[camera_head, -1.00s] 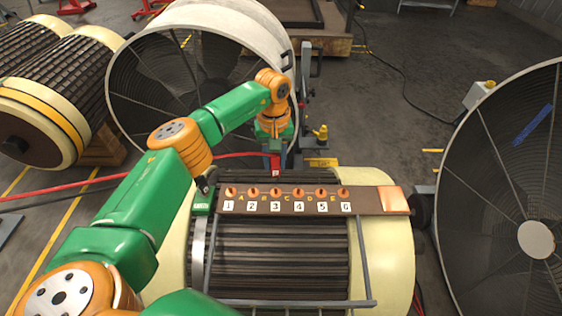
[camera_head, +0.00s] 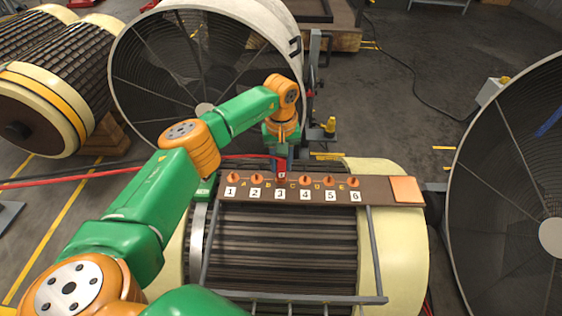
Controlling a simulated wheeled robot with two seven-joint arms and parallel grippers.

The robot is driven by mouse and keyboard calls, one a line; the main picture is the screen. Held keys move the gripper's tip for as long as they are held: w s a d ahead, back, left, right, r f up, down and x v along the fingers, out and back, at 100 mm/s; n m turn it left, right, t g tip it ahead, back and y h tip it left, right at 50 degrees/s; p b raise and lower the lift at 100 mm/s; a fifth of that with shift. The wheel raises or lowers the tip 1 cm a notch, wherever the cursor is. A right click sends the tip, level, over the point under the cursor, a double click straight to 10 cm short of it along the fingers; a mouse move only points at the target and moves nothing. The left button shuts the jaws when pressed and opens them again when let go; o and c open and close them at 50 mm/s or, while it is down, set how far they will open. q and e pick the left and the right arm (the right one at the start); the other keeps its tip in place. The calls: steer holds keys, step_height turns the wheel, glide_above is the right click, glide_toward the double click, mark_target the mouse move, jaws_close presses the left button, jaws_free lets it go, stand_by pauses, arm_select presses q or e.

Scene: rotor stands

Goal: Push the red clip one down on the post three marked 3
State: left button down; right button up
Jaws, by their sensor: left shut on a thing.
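The brown board (camera_head: 375,190) carries a row of orange posts with number cards 1 to 6. My left arm comes in from the left, and its gripper (camera_head: 281,167) points down over the board. It is shut on the small red clip (camera_head: 281,176), which shows a white mark. The clip is right above card 3 (camera_head: 280,195) and covers the post marked 3. I cannot tell how far down that post the clip sits. My right gripper is not in view.
Posts 2 (camera_head: 257,180) and 4 (camera_head: 305,181) stand close on either side of the clip. An orange pad (camera_head: 406,190) lies at the board's right end. The board rests on a ribbed rotor (camera_head: 280,245). A large round fan housing (camera_head: 165,60) stands behind my arm.

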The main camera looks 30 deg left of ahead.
arm_select(q)
steer(key=shift+f+b, duration=0.45)
stand_by(0.4)
steer(key=c, duration=0.5)
jaws_free()
